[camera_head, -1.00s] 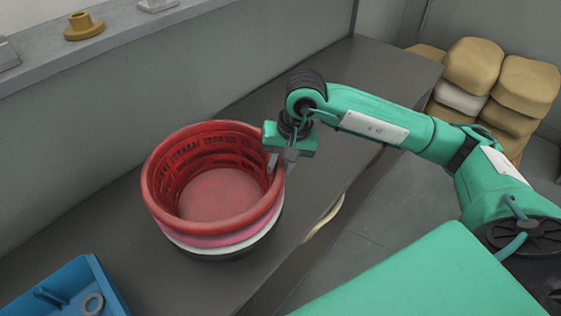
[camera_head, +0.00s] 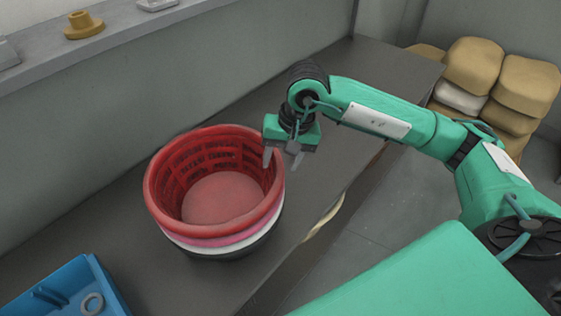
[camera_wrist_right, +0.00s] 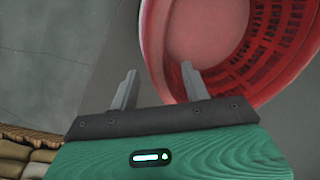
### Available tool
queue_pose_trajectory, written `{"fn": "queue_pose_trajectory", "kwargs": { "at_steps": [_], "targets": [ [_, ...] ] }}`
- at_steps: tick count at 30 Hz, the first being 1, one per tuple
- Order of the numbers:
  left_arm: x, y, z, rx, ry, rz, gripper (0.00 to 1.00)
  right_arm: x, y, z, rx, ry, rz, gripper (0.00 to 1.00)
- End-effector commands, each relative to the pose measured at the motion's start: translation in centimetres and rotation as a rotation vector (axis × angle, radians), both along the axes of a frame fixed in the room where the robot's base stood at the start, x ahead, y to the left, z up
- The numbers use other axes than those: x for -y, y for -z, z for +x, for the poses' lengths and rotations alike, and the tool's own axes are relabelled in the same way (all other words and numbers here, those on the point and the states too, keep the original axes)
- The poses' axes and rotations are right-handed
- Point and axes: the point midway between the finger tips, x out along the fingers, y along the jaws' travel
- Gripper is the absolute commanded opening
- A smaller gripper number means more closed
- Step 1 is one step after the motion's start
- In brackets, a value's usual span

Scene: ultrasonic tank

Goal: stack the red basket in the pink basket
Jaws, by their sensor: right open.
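The red basket (camera_head: 215,225) sits upright inside the pink basket (camera_head: 215,242), whose rim shows as a band just below the red rim. Most of the pink basket is hidden. In the right wrist view the red basket (camera_wrist_right: 165,50) fills the upper right. My right gripper (camera_head: 282,160) is open at the red basket's right rim, fingers pointing down and holding nothing. In the right wrist view its two fingers (camera_wrist_right: 158,85) stand apart, the right one close to the red rim; I cannot tell if it touches. My left gripper is not in view.
A white rim (camera_head: 225,250) and a dark base show under the pink basket. The grey bench (camera_head: 330,110) is clear behind the baskets. A blue bin (camera_head: 105,285) stands at front left. Sacks (camera_head: 475,75) are stacked at right.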

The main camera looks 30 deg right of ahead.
Motion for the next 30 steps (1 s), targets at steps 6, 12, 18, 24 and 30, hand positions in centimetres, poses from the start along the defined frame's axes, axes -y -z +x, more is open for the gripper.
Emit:
{"fn": "queue_pose_trajectory", "kwargs": {
  "at_steps": [6, 12, 18, 24, 30],
  "targets": [
    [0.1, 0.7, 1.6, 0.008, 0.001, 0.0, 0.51, 1.0, -4.4, -0.3, 0.006, 0.0, -0.002, 0.48],
    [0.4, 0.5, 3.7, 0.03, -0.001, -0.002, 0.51, 1.8, -8.0, -0.8, 0.003, -0.001, -0.002, 0.48],
    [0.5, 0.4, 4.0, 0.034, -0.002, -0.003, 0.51, 2.2, -9.9, -1.0, 0.0, -0.001, -0.002, 0.48],
    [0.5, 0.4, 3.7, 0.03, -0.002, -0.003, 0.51, 2.2, -10.4, -1.0, -0.001, -0.001, -0.002, 0.48],
    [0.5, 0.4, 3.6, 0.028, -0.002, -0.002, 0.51, 2.2, -10.4, -1.0, -0.001, -0.001, -0.002, 0.48]
  ]
}}
